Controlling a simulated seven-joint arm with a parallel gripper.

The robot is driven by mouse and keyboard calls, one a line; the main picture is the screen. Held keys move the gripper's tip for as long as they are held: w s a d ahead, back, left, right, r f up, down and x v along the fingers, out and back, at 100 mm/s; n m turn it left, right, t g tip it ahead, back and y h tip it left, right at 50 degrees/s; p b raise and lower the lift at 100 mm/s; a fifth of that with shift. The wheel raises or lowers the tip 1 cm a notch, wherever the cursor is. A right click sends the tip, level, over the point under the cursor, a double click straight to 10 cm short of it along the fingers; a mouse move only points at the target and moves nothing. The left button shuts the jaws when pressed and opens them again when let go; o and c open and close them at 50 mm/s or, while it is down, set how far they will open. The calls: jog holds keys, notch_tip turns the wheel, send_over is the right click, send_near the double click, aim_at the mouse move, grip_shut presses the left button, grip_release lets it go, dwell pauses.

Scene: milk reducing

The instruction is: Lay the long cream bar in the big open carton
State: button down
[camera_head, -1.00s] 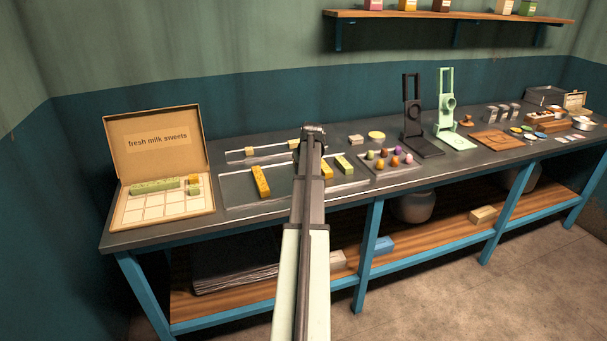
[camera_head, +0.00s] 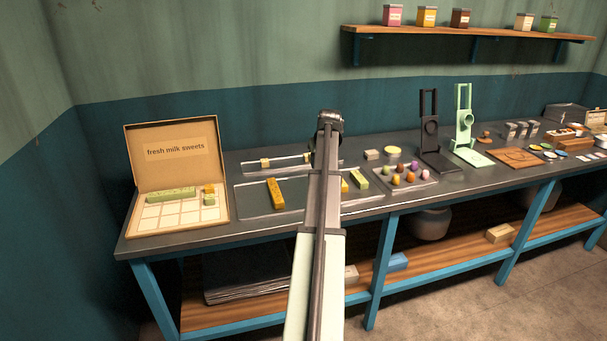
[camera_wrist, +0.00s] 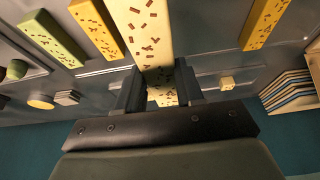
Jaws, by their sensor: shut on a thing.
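The long cream bar with brown flecks (camera_wrist: 150,35) is held between the two fingers of my gripper (camera_wrist: 160,88) in the wrist view. It runs out past the top edge there. In the head view my gripper (camera_head: 330,120) is above the back of the bench, and my own arm hides the bar. The big open carton (camera_head: 137,226), with "fresh milk sweets" on its raised lid, stands at the bench's left end, left of my gripper. A long green bar (camera_head: 170,194) lies in its back row.
Coloured balls (camera_head: 410,177), a black stand (camera_head: 430,130) and a green stand (camera_head: 464,120) are farther right. A shelf (camera_head: 470,33) hangs above.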

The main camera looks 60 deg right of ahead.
jog(key=shift+r, duration=0.45)
jog(key=shift+w+a, duration=0.1)
jog(key=shift+w, duration=0.1)
jog(key=w+a+m+g, duration=0.6)
jog(key=w+a+m, duration=1.2)
jog(key=w+a, duration=2.1)
jog(key=shift+w+d+f, duration=0.25)
jog(key=shift+d+f, duration=0.05)
jog(key=shift+f, duration=1.3)
jog(key=shift+w+d+f, duration=0.3)
jog(key=shift+d+f, duration=0.05)
jog(key=shift+f, duration=1.2)
jog(key=shift+w+d+f, duration=0.25)
jog(key=shift+d+f, duration=0.05)
jog(key=shift+f, duration=1.3)
jog(key=shift+f, duration=0.1)
jog(key=c, duration=0.7)
grip_release()
